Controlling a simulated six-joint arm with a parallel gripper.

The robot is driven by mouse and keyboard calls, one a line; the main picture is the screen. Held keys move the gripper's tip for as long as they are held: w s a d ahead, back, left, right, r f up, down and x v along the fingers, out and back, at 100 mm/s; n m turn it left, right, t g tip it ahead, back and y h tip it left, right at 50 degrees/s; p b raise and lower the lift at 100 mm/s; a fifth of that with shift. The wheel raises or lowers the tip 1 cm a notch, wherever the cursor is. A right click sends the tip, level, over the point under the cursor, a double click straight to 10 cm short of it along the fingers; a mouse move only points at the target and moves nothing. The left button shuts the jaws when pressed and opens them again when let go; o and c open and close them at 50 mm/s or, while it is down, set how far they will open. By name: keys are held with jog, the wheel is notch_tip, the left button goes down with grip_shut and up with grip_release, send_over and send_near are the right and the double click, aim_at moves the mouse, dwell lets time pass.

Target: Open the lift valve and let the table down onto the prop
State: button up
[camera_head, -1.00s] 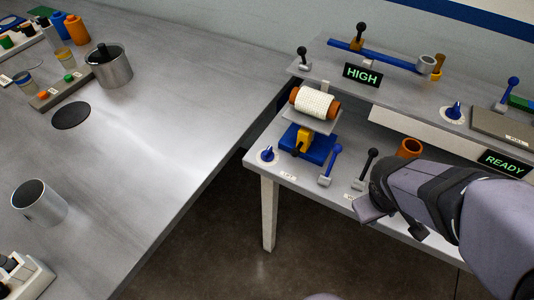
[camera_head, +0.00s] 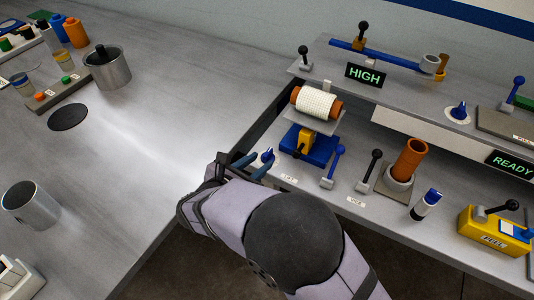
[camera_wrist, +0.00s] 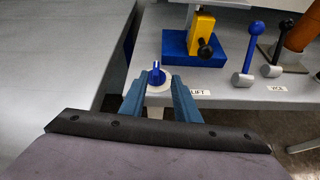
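The lift valve is a blue knob on a round pale plate (camera_head: 267,155), at the front left corner of the right bench. In the wrist view the knob (camera_wrist: 156,74) stands between and just beyond my fingers. My gripper (camera_head: 257,165) is open around it, also in the wrist view (camera_wrist: 159,82); contact cannot be told. A "LIFT" label (camera_wrist: 197,93) lies beside it. The small grey lift table (camera_head: 314,122) is raised and carries a white roll with orange ends (camera_head: 316,103). Under it, a yellow block (camera_head: 306,140) with a black knob, apparently the prop, stands on a blue base (camera_head: 322,150).
A blue-handled lever (camera_head: 334,165) and a black-handled lever (camera_head: 369,170) stand right of the lift. An orange cylinder (camera_head: 411,160) stands in a holder. The sign above reads "HIGH" (camera_head: 365,76). The left bench edge runs close beside my gripper.

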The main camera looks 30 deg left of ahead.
aim_at(266, 155)
jog(key=shift+n+t, duration=0.4)
jog(key=shift+n, duration=0.2)
jog(key=shift+a+p+x, duration=0.2)
jog(key=shift+p+x, duration=0.25)
jog(key=shift+x, duration=1.3)
jog(key=shift+a+p+x, duration=0.2)
jog(key=shift+p+x, duration=0.2)
jog(key=shift+x, duration=1.35)
jog(key=shift+f, duration=0.1)
jog(key=shift+s, duration=0.1)
grip_shut()
